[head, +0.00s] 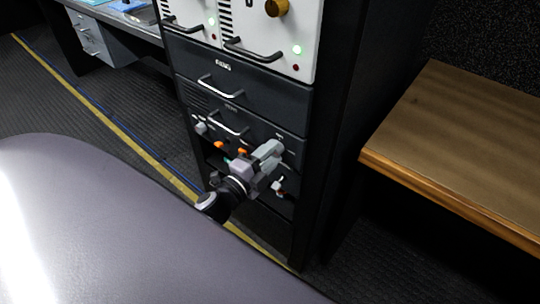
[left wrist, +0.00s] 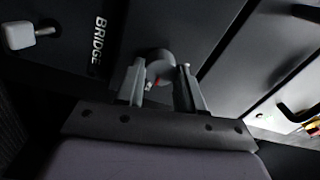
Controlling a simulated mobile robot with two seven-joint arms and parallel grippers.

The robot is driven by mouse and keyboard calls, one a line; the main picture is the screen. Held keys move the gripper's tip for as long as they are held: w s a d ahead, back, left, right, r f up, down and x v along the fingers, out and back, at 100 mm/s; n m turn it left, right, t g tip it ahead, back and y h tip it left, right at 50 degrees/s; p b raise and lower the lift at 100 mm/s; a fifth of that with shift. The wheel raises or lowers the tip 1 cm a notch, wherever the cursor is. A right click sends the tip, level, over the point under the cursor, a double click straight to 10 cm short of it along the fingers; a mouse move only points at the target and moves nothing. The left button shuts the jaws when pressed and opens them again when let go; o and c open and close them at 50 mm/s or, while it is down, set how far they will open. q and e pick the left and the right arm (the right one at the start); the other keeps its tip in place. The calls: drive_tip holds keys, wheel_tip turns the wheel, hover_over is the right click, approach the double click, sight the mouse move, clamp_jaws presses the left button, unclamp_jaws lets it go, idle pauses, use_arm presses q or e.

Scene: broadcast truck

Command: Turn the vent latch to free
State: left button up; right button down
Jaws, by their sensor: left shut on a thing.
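The vent latch shows in the left wrist view as a round grey knob (left wrist: 160,66) with a small red mark, on a dark panel. My left gripper (left wrist: 160,75) has one finger on each side of it and is shut on it. In the head view my left gripper (head: 272,152) is at the lower part of the dark rack, and its fingers hide the latch. Which way the latch is turned cannot be made out. My right gripper is not in view.
A white handle (left wrist: 30,35) and a "BRIDGE" label (left wrist: 99,42) are on the panel beside the gripper. Orange knobs (head: 219,145) and a bar handle (head: 229,124) sit close by on the rack. A wooden bench (head: 465,145) stands at the right.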

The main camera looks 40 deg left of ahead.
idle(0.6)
use_arm(q)
drive_tip(key=o, duration=1)
drive_tip(key=shift+o, duration=0.2)
drive_tip(key=s, duration=0.7)
drive_tip(key=shift+a+f, duration=0.15)
drive_tip(key=shift+a, duration=0.15)
